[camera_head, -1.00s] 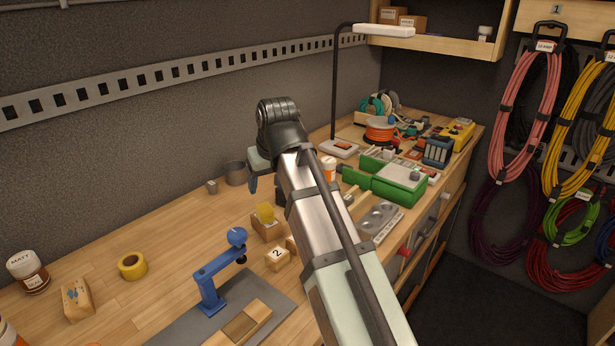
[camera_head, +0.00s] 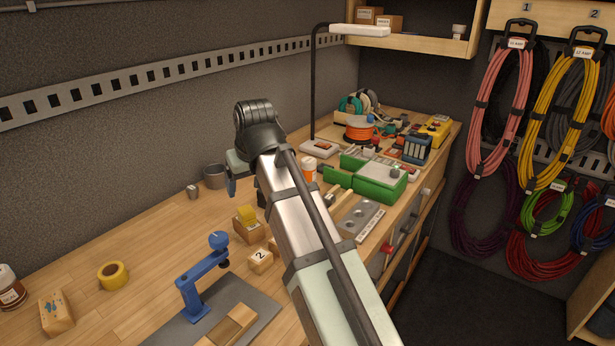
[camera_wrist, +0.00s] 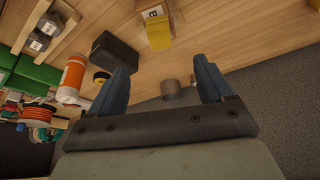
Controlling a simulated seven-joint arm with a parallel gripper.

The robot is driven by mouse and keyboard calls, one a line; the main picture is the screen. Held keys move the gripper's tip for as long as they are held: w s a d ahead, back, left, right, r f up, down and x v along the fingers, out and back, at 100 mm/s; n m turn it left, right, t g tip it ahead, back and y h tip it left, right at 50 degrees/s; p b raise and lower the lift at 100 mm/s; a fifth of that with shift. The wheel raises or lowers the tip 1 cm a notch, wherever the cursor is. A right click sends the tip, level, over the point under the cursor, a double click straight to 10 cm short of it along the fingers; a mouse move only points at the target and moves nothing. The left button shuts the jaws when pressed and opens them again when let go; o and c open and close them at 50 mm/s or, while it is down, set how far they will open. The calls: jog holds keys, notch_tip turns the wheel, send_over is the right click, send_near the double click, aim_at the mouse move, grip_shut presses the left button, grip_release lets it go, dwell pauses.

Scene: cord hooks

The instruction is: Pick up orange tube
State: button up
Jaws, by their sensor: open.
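The orange tube (camera_wrist: 73,76) shows in the wrist view as an orange cylinder with white bands, left of my fingers and apart from them. In the head view it (camera_head: 308,175) is a small upright orange container with a white top, just right of my arm on the bench. My gripper (camera_wrist: 162,65) is open and empty, its two blue fingers spread over the bench. In the head view my gripper (camera_head: 231,187) points down left of the tube, partly hidden by the wrist.
A black block (camera_wrist: 114,52) lies between the tube and my fingers. A green case (camera_head: 378,185) and orange cord reel (camera_head: 359,133) lie beyond the tube. A blue clamp stand (camera_head: 203,275) stands in front.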

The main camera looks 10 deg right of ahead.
jog(key=m+h, duration=0.1)
jog(key=m, duration=0.3)
send_near(310, 161)
jog(key=x, duration=0.7)
jog(key=shift+f, duration=0.45)
jog(key=shift+x, duration=2.6)
jog(key=c, duration=1.2)
jog(key=shift+r, duration=0.1)
